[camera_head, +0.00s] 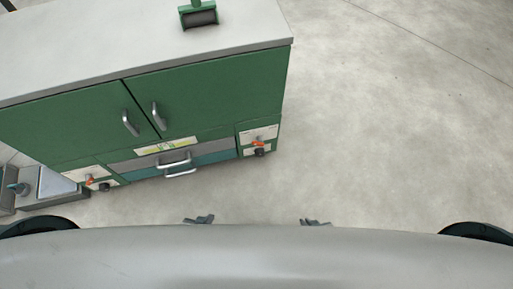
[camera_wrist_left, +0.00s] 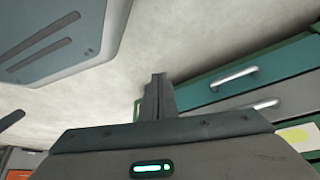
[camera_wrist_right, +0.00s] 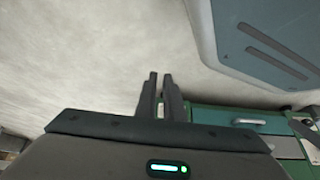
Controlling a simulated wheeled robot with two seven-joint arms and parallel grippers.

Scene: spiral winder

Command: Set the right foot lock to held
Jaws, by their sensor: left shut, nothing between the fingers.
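The right foot lock is not clearly told apart. At the green cabinet's lower right corner a pale panel (camera_head: 259,133) carries a small orange-red lever (camera_head: 258,143) and a black knob (camera_head: 260,152). A similar panel with an orange-red lever (camera_head: 90,180) sits at the lower left. My left gripper (camera_head: 199,219) is in front of the cabinet, apart from it; its fingers are together and empty in the left wrist view (camera_wrist_left: 158,80). My right gripper (camera_head: 315,222) is to the right, over bare floor. Its fingers show a narrow gap with nothing between them in the right wrist view (camera_wrist_right: 161,77).
The cabinet has two green doors (camera_head: 205,90) with upright handles and a teal drawer (camera_head: 215,157) with a silver handle. A roller in a green bracket (camera_head: 199,18) stands on its grey top. A grey unit (camera_head: 55,183) stands at the left. Floor (camera_head: 400,120) on the right is clear.

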